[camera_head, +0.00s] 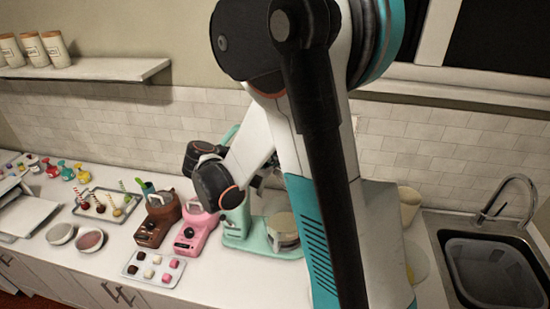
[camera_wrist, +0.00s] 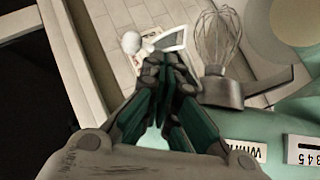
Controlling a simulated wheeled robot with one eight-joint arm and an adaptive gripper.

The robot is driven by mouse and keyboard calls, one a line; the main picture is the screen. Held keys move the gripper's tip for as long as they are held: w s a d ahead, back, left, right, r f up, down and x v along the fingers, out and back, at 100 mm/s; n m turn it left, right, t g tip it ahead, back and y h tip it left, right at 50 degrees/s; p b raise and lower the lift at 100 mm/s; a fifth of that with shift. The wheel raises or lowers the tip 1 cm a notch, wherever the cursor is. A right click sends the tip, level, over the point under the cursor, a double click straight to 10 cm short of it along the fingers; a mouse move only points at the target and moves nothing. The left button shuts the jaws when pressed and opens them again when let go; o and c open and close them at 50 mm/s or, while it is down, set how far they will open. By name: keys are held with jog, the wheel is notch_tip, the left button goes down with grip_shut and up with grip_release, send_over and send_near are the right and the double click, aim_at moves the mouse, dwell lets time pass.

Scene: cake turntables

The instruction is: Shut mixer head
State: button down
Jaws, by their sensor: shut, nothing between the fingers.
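The mint-green stand mixer (camera_head: 236,222) stands on the counter, partly hidden behind my arm in the head view. Its bowl (camera_head: 284,228) sits on the base at the right. In the wrist view, part of the mint-green mixer body (camera_wrist: 270,130) with printed labels fills the lower right, and the wire whisk (camera_wrist: 220,42) on its grey mount is in the open. The head appears raised, though most of it is hidden in the head view. My gripper (camera_wrist: 168,65) is shut and empty, left of the whisk mount; I cannot tell whether they touch.
A pink machine (camera_head: 196,230) and a brown one (camera_head: 158,220) stand left of the mixer. A tray of sweets (camera_head: 153,280) lies in front of them. Two small bowls (camera_head: 60,233) are farther left. A sink (camera_head: 490,265) is at the right. A tiled wall (camera_head: 110,130) rises behind.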

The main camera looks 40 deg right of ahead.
jog(key=s+d+f+m+t+y+b, duration=0.1)
jog(key=s+d+f+y+b, duration=0.1)
jog(key=f+b, duration=0.4)
jog(key=s+d+f+m+t+y+b, duration=0.2)
jog(key=f+b, duration=0.4)
jog(key=f, duration=0.4)
jog(key=s+d+f+m+t+y+b, duration=0.1)
jog(key=s+d+f+y+b, duration=0.1)
jog(key=s+f+b, duration=0.3)
notch_tip(320, 180, down, 3)
jog(key=shift+d+f+t+b, duration=0.1)
jog(key=shift+d+t+b, duration=0.2)
jog(key=shift+d+b, duration=0.5)
jog(key=shift+f, duration=0.1)
jog(key=shift+s, duration=0.1)
